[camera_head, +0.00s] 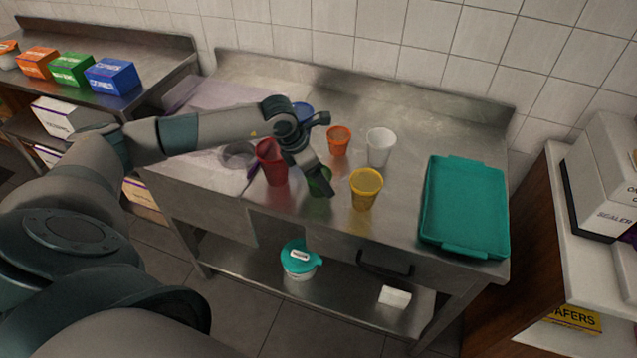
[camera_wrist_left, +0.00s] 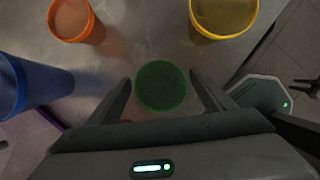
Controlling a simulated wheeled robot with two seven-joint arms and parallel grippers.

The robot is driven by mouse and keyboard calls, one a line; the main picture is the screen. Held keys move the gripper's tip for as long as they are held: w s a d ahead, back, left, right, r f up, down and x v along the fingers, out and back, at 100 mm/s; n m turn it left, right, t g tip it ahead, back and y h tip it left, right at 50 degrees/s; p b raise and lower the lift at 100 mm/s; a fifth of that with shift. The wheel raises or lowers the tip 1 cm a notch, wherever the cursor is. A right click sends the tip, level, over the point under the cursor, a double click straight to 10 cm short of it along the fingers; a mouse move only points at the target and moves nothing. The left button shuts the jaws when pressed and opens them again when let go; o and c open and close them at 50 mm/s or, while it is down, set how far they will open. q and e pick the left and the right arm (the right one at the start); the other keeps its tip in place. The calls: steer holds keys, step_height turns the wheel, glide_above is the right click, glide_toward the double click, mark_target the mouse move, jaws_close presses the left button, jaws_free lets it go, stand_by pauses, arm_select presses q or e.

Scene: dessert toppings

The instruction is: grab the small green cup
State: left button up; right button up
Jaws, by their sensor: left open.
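The small green cup (camera_head: 319,184) stands on the steel table near its front edge, partly hidden behind my left gripper (camera_head: 322,160) in the head view. In the left wrist view the green cup (camera_wrist_left: 161,86) lies between the two open fingers of my left gripper (camera_wrist_left: 160,90). Gaps show on both sides, so the fingers do not appear to press on it.
Close by stand a red cup (camera_head: 271,163), a yellow cup (camera_head: 365,189), an orange cup (camera_head: 338,141), a white cup (camera_head: 380,147) and a blue cup (camera_head: 302,110). A teal tray (camera_head: 465,205) lies at the table's right. The table's front edge is close to the green cup.

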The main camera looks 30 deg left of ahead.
arm_select(q)
steer(key=c, duration=1.1)
steer(key=shift+r, duration=0.15)
steer(key=shift+r+b, duration=0.45)
steer(key=shift+r, duration=0.15)
steer(key=shift+r+b, duration=1.6)
steer(key=shift+r, duration=2.7)
